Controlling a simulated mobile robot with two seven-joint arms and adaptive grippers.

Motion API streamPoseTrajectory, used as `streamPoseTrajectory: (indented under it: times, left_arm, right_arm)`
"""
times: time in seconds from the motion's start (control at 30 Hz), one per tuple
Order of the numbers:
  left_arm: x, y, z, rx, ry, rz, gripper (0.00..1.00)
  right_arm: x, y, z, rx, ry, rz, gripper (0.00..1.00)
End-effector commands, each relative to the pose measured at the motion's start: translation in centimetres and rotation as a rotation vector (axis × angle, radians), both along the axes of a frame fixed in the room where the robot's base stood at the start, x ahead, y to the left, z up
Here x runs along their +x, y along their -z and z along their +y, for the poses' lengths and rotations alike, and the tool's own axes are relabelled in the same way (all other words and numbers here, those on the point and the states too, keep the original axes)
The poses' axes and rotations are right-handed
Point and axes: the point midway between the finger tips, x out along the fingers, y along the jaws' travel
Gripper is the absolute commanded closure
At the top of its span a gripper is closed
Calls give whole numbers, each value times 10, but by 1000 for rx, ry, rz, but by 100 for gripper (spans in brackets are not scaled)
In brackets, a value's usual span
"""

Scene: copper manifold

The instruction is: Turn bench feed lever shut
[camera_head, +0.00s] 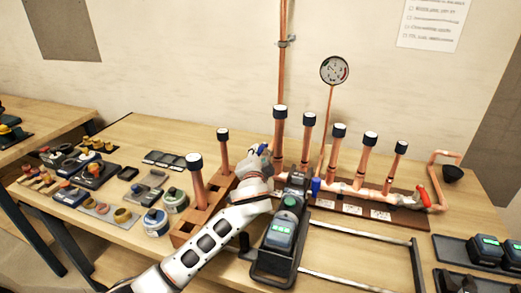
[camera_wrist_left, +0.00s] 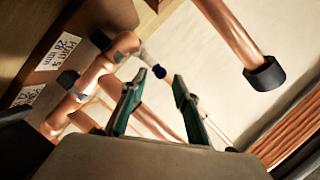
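The copper manifold (camera_head: 352,190) stands on a dark wooden board along the back of the bench, with several black-capped upright pipes. A small blue-tipped lever (camera_head: 316,186) sits at its left end. A red lever (camera_head: 423,195) is at the manifold's right end; I cannot read which is the bench feed. My right gripper is not seen.
A tool with a lit screen (camera_head: 280,233) stands on a dark tray in front of my left gripper. A wooden block (camera_head: 190,231) holding capped pipes is to the left. A pressure gauge (camera_head: 334,70) rises behind. Metal rails (camera_head: 350,285) lie in front.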

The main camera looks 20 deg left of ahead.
Motion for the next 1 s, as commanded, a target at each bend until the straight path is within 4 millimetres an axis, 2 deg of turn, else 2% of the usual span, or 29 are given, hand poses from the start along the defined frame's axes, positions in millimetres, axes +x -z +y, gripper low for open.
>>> streamPoseTrajectory:
  times: [0.1,0.3,0.7,0.73,0.83,1.0]
  left_arm:
    - [19,3,4,3,0,0,70]
    - [39,8,9,2,0,0,70]
    - [46,10,11,1,0,0,70]
    - [46,10,11,1,0,0,73]
    - [46,10,11,0,0,0,99]
    - [46,10,11,0,0,0,100]
  right_arm:
    - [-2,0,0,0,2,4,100]
    - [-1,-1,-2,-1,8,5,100]
    - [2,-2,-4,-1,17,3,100]
    - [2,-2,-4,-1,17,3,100]
    - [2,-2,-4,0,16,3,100]
    - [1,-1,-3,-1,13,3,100]
